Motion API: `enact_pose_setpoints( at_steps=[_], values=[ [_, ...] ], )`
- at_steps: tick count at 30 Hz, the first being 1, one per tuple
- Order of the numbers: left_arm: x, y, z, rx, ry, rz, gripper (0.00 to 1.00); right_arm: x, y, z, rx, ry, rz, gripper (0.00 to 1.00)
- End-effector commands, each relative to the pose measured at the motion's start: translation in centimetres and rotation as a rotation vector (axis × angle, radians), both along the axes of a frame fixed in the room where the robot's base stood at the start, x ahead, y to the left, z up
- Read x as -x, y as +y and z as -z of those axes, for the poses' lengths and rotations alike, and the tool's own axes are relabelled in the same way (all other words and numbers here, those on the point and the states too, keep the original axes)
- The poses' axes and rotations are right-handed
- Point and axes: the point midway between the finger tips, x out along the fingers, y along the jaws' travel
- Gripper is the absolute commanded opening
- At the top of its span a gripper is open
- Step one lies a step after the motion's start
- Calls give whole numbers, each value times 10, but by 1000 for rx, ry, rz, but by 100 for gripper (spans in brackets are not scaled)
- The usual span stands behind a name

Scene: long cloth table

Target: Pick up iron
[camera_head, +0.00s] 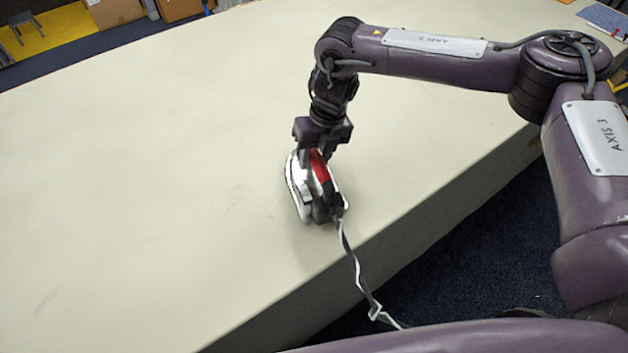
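The iron (301,190) is on the pale table near its front edge. It is white, black and red, and its light soleplate faces left, so it looks tilted or standing on edge. Its grey and white cord (350,262) hangs over the table edge. My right gripper (325,152) points down at the top of the iron and touches or overlaps it. The fingertips are mostly hidden by the iron and the gripper body, so I cannot tell whether they are closed on it. My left gripper is not in view.
The long table (140,190) is clear to the left and behind the iron. Its front edge drops to a dark blue floor (480,260). Cardboard boxes (115,10) and a grey stool (25,22) stand beyond the far edge.

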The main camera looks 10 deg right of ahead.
Motion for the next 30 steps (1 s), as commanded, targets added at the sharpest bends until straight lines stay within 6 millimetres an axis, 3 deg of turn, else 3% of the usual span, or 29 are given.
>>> enact_pose_setpoints(
  at_steps=[1, 8, 22, 26, 30],
  values=[
    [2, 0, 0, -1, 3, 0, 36, 0, 0, 0, 0, 0, 0, 29],
    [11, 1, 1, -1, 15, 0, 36, 0, 0, 0, 0, -1, 0, 0],
    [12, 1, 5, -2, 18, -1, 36, -3, 2, -13, -5, -9, 0, 0],
    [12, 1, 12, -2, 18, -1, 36, -3, 1, -31, -5, -11, 0, 0],
    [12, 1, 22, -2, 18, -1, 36, -3, 2, -61, -7, -13, 0, 0]
  ],
)
